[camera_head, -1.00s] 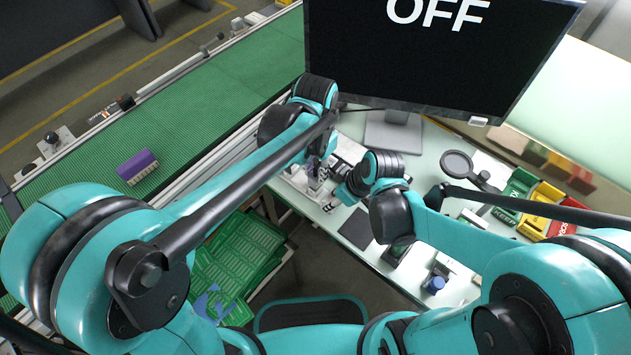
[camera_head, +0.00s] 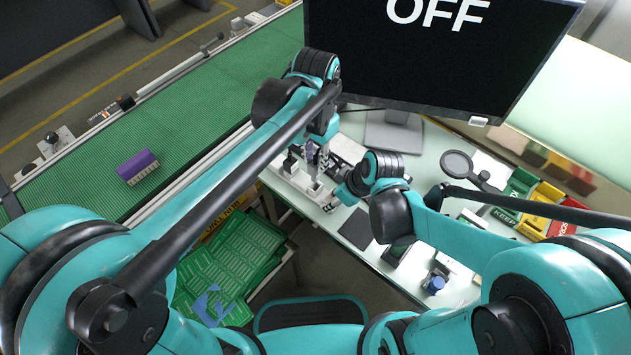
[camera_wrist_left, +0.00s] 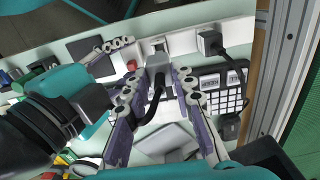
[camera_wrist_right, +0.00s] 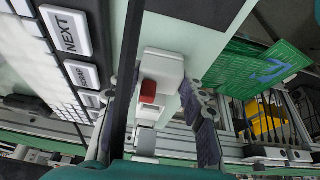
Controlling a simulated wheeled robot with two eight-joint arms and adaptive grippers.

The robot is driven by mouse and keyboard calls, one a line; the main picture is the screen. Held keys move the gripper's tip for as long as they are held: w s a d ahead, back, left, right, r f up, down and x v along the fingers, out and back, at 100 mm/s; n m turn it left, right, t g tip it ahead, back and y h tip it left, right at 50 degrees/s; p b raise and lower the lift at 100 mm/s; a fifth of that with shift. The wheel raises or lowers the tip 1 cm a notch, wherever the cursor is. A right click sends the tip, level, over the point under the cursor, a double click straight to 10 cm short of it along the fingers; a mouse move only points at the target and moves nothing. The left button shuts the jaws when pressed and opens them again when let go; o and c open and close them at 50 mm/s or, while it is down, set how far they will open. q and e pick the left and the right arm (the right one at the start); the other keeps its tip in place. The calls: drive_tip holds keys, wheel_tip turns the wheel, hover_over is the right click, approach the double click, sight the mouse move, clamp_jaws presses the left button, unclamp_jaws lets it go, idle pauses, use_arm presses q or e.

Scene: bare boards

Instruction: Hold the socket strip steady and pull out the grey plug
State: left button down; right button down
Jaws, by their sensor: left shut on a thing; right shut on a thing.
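The white socket strip (camera_head: 303,182) lies along the bench's left edge. The strip also shows in the left wrist view (camera_wrist_left: 183,42), with a red switch (camera_wrist_left: 131,65) near one end. My left gripper (camera_head: 319,160) is shut on the grey plug (camera_wrist_left: 158,66), whose dark cable hangs between the fingers. The fingers stand above the strip; a gap under the plug is hard to make out. My right gripper (camera_wrist_right: 160,110) is shut around the switch end of the strip (camera_wrist_right: 165,65). A black plug (camera_wrist_left: 210,42) sits farther along the strip.
A monitor (camera_head: 430,50) reading OFF stands behind. A keypad (camera_wrist_left: 222,90) lies beside the strip. A green conveyor with a purple block (camera_head: 137,167) runs at left. Green boards (camera_head: 232,255) fill a bin below. Coloured bins (camera_head: 540,205) stand at right.

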use_arm(q)
drive_tip(key=shift+r, duration=0.65)
use_arm(e)
drive_tip(key=c, duration=0.8)
unclamp_jaws()
drive_tip(key=v, duration=1.2)
